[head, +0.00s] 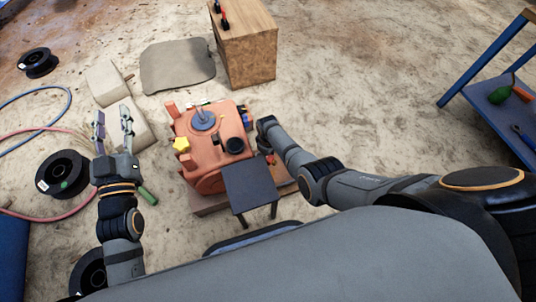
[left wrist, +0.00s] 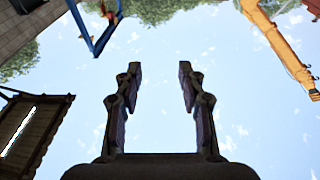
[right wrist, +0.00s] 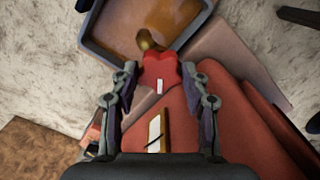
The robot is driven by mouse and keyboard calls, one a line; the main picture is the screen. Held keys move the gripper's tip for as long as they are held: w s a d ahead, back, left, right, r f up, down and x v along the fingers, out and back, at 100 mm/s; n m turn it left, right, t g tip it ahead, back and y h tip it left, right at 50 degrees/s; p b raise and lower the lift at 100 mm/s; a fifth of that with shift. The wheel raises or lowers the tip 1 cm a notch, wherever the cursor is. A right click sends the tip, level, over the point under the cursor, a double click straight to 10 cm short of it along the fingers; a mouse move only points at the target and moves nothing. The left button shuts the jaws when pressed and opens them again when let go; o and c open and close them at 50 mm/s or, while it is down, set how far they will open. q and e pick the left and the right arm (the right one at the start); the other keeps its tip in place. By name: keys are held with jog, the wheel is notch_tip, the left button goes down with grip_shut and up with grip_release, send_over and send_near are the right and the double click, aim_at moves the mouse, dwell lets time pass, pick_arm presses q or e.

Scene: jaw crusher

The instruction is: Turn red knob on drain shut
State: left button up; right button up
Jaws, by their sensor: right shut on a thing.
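The red knob (right wrist: 160,72) shows in the right wrist view, lobed, with a small white mark. My right gripper (right wrist: 158,82) has its two fingers on either side of it, closed on it. A brass drain spout (right wrist: 147,42) is just beyond the knob, above a grey pan (right wrist: 100,52) holding brown liquid. In the head view the right gripper is at the right side of the orange-red machine (head: 205,150), its fingertips mostly hidden. My left gripper (head: 112,125) is open and empty, left of the machine; its spread fingers (left wrist: 160,85) point at the sky in the left wrist view.
A dark small table (head: 250,183) stands in front of the machine. A wooden cabinet (head: 248,55) is behind it. Cable reels (head: 62,174), hoses and stone blocks (head: 122,125) lie to the left. A blue workbench (head: 500,110) with tools is at the right.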

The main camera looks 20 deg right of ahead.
jog(key=m, duration=0.5)
jog(key=shift+p, duration=0.35)
pick_arm(q)
notch_tip(320, 180, down, 10)
jog(key=s+g, duration=0.1)
jog(key=g, duration=0.3)
pick_arm(e)
jog(key=shift+m, duration=1.3)
pick_arm(q)
jog(key=shift+g, duration=0.3)
pick_arm(e)
jog(key=o, duration=1.1)
jog(key=shift+o, duration=0.2)
notch_tip(320, 180, up, 12)
